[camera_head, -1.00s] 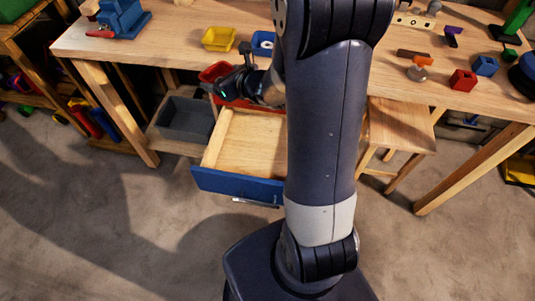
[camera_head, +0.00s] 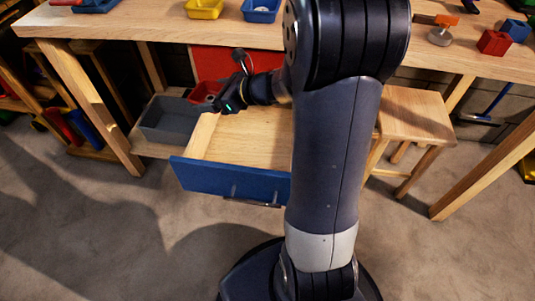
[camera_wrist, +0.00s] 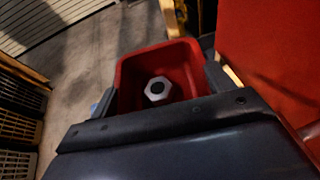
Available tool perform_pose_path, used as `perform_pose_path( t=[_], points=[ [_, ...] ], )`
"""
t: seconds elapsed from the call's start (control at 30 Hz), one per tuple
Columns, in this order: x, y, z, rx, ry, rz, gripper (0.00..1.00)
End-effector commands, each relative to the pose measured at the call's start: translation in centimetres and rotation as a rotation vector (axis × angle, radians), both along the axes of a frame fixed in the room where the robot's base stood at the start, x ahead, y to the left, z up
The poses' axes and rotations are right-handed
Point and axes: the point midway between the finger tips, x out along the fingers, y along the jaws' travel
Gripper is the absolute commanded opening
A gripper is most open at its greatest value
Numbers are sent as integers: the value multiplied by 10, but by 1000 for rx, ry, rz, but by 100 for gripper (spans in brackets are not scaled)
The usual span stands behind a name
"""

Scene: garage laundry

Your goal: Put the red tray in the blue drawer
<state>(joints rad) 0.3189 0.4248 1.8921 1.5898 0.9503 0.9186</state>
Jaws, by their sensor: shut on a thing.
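The red tray (camera_head: 204,90) is a small open box, seen below the bench edge near the drawer's back left corner. In the wrist view the red tray (camera_wrist: 133,75) has a hexagonal metal nut (camera_wrist: 157,90) inside. My gripper (camera_wrist: 160,90) is shut on the tray, with a finger at each side. In the head view my gripper (camera_head: 212,98) partly hides the tray. The blue drawer (camera_head: 230,182) is pulled out, and its visible pale wood interior is empty. My arm hides its right side. I cannot tell the tray's exact height above it.
A grey bin (camera_head: 170,122) stands just left of the drawer. The workbench (camera_head: 130,22) overhangs behind, with a yellow tray (camera_head: 204,8) and a blue tray (camera_head: 261,10) on it. A red panel (camera_head: 232,62) is under the bench. A wooden stool (camera_head: 415,115) stands at right.

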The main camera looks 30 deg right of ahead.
Motion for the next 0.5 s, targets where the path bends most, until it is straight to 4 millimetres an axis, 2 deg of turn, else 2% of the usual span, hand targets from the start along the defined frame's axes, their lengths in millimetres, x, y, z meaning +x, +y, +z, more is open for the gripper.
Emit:
perform_pose_path(
  t=[0.03,0.2,0.4,0.5],
  points=[
    [-2,-1,-20,0,-2,18,54],
    [-11,-1,-52,-1,-1,84,54],
    [-20,-3,-81,-1,-1,147,54],
    [-23,-4,-89,0,-1,166,54]
  ],
)
